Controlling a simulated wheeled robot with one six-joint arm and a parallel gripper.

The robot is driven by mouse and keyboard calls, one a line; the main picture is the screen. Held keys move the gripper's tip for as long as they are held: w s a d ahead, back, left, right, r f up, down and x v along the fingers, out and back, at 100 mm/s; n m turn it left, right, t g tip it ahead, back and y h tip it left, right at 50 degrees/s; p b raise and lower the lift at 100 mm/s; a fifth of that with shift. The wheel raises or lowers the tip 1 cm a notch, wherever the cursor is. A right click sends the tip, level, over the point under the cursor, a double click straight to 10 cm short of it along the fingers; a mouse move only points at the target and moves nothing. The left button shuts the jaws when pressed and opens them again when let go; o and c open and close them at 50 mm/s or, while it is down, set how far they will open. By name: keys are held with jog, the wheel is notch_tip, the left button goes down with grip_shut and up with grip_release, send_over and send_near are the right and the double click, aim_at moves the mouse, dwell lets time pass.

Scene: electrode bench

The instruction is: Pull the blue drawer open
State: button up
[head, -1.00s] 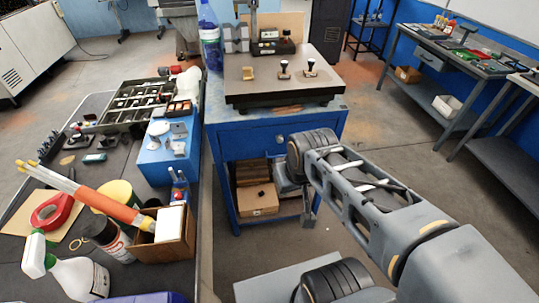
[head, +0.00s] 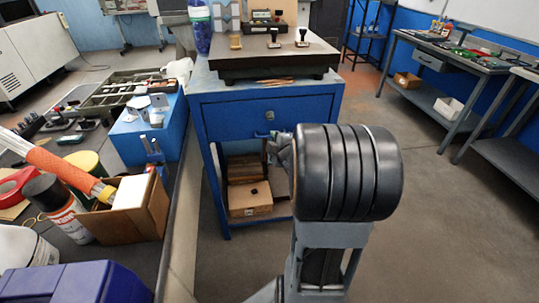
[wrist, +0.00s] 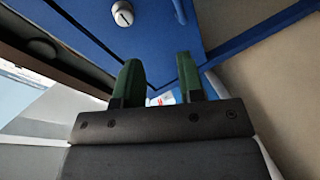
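The blue drawer (head: 235,118) is shut in the front of the blue cabinet, with a round silver lock on its face. In the wrist view the drawer front (wrist: 158,38) fills the top, with the lock (wrist: 122,13) at upper left. A blue handle (wrist: 179,11) shows at the top edge, right of the lock. My gripper (wrist: 158,70) is open, its two green fingers apart with nothing between them. The fingers point at the drawer front, below the handle in the picture. In the head view my arm partly hides the gripper (head: 280,146) and the drawer's right side.
A dark slab (head: 262,66) with stamps stands on the cabinet. Cardboard boxes (head: 249,199) sit on its lower shelf. A cluttered bench with a blue box (head: 140,128) and a cardboard box (head: 152,208) stands close on the left. The floor (head: 450,220) to the right is clear.

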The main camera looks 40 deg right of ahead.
aim_at(270, 136)
jog(key=s+d+f+n+t+y+b, duration=0.35)
jog(key=f+n+t+b, duration=0.2)
jog(key=f+n, duration=0.2)
jog(key=shift+m+h, duration=0.25)
jog(key=shift+m, duration=0.1)
jog(key=w, duration=0.4)
jog(key=w+d+r, duration=0.1)
jog(key=w, duration=0.3)
jog(key=w+b, duration=0.1)
jog(key=w, duration=0.4)
jog(key=shift+w+d+r, duration=0.1)
jog(key=shift+d+r, duration=0.15)
grip_shut()
